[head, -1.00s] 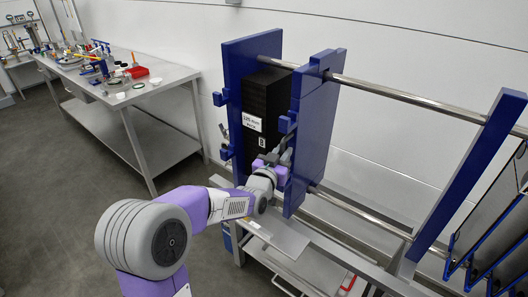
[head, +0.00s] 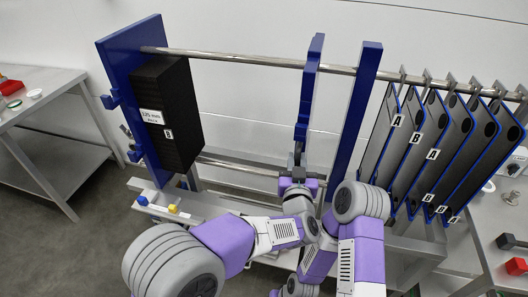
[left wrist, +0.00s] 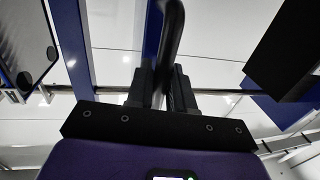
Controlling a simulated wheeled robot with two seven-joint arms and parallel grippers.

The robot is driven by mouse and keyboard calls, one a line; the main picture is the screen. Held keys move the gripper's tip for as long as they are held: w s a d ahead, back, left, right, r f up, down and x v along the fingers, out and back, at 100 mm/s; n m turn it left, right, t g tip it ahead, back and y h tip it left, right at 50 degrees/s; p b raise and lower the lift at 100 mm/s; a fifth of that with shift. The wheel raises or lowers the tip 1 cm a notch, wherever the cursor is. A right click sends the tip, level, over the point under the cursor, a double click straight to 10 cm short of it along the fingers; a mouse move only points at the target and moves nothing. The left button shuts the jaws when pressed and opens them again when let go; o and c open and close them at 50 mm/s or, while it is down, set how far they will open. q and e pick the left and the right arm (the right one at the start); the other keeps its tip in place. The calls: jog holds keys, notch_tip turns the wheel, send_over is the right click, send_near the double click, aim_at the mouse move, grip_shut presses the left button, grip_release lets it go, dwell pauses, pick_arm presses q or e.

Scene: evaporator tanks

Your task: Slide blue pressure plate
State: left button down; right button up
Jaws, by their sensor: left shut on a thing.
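The blue pressure plate (head: 310,90) hangs upright across the steel rods, seen nearly edge-on in the head view. It stands close to the left of a blue upright (head: 356,125), with a narrow gap between them. My left gripper (head: 297,168) is shut at the plate's lower front. In the left wrist view my left gripper's fingers (left wrist: 166,88) close around a dark handle bar (left wrist: 173,40). My right gripper is not seen.
A black stack (head: 170,110) with a white label stands against the blue end plate (head: 124,75) at left. Between it and the pressure plate the rods (head: 250,60) are bare. Several blue-edged plates (head: 430,140) hang at right. A side table (head: 45,110) stands at far left.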

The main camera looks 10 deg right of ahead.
pick_arm(q)
jog(key=shift+s+d+f, duration=0.1)
jog(key=shift+s+d, duration=0.2)
jog(key=shift+d, duration=0.2)
jog(key=shift+s+d, duration=0.25)
jog(key=shift+d, duration=0.25)
jog(key=c, duration=1.2)
grip_release()
jog(key=shift+d, duration=0.15)
jog(key=shift+o, duration=0.2)
